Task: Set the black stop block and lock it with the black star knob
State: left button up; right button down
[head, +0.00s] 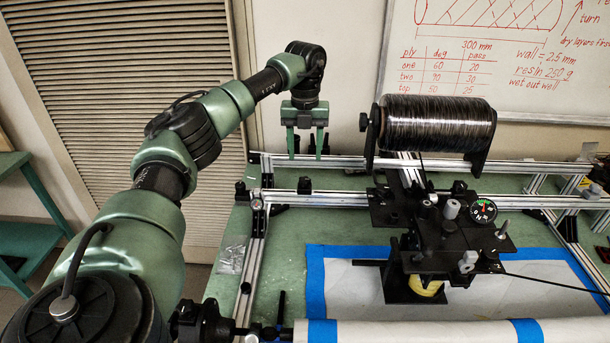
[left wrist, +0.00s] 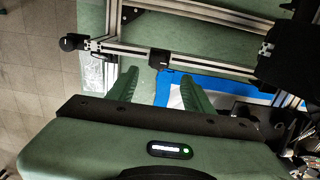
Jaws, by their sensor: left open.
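A small black block (head: 304,185), likely the stop block, sits on the front aluminium rail. It also shows on the rail in the left wrist view (left wrist: 158,59). A black knob-like part (head: 241,189) is at the left end of that rail, also seen in the left wrist view (left wrist: 72,42). I cannot tell whether it is the star knob. My left gripper (head: 305,156) points down, open and empty, above and behind the block in the head view. In the left wrist view its fingers (left wrist: 157,78) are spread, with the block beyond their tips. My right gripper is not in view.
A black fibre spool (head: 437,122) stands right of my left gripper. A black carriage (head: 420,215) with a dial (head: 483,210) crosses the rails. A white roll (head: 430,332) lies in front. The green table (head: 226,245) is mostly clear at left.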

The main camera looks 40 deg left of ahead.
aim_at(304, 179)
pick_arm(q)
notch_tip(304, 179, down, 8)
jog(key=shift+a+r+p, duration=0.1)
jog(key=shift+r+p, duration=0.05)
jog(key=shift+p, duration=0.65)
grip_shut()
